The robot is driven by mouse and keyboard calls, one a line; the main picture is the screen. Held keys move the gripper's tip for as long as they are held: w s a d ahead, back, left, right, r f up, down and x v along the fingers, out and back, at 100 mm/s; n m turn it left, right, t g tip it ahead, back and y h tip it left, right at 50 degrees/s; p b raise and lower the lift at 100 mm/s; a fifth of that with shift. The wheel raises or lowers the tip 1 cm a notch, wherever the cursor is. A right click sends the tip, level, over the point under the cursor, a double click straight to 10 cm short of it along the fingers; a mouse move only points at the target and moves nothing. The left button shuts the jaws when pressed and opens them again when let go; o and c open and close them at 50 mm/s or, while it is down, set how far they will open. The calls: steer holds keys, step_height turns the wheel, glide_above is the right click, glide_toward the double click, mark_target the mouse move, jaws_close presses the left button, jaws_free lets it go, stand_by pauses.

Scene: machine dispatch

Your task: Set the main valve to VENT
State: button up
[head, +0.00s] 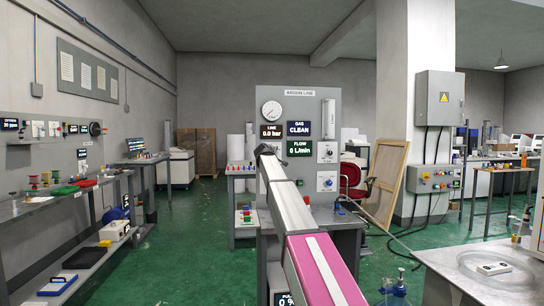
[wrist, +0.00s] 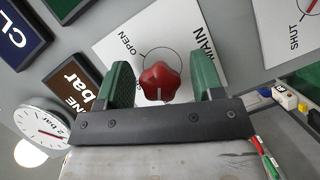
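The main valve is a red lobed knob (wrist: 160,84) on a white plate (wrist: 112,50) in the wrist view. The plate reads MAIN and OPEN; another label is partly hidden by the knob and a finger. A white mark shows on the knob's lower side in the picture. No VENT label is readable. My gripper (wrist: 161,72) is open, with a green finger on each side of the knob and a narrow gap showing on each side.
The panel carries a pressure gauge (head: 272,109) and displays reading 0.0 bar, CLEAN (head: 298,129) and 0 L/min. Two other knob plates sit at its right, one above the other (head: 328,152).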

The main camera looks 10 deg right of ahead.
steer(key=shift+s, duration=0.1)
steer(key=v, duration=1)
steer(key=shift+s+a, duration=0.15)
steer(key=shift+s, duration=0.1)
